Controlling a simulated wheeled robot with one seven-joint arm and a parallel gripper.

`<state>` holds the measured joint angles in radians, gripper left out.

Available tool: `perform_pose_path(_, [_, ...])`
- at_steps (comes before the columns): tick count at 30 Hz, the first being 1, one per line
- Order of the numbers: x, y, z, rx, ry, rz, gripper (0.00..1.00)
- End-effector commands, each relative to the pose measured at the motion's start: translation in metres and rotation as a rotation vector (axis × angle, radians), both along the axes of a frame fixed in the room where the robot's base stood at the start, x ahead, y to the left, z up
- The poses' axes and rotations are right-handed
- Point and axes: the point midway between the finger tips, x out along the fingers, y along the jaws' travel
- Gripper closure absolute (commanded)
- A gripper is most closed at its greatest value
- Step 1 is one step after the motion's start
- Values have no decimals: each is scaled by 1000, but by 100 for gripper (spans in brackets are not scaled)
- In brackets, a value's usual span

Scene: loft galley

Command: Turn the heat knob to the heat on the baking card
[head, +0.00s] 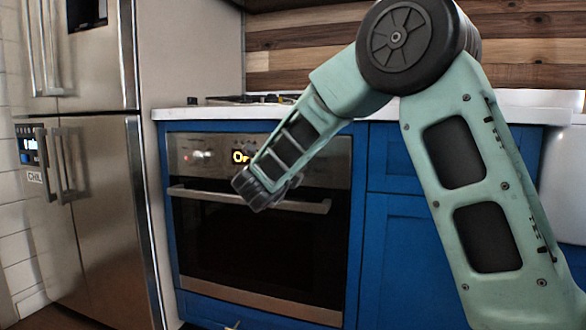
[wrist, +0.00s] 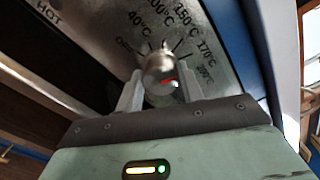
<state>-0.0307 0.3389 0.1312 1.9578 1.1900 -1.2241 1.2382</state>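The heat knob (wrist: 160,68) is a round silver knob in the wrist view, with a red mark low on its right side. Around it the panel reads OFF, 40°C, 100°C, 150°C, 170°C and a blurred 200°C. My gripper (wrist: 160,80) has one finger on each side of the knob, close against it, and looks shut on it. In the head view, my gripper (head: 268,190) is at the front of the oven (head: 260,250), hiding the knob. I cannot make out a baking card in either view.
Blue cabinets (head: 400,240) flank the oven at right. A steel fridge (head: 95,190) with a small panel and a partly readable "CHIL" label stands left.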

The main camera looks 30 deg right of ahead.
Motion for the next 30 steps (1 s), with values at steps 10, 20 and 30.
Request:
perform_pose_path(10, [0, 0, 0, 0, 1, 0, 42])
perform_pose_path(20, [-25, 34, 3, -1, 3, 6, 42])
perform_pose_path(30, [-74, 97, 3, -1, 3, 6, 42])
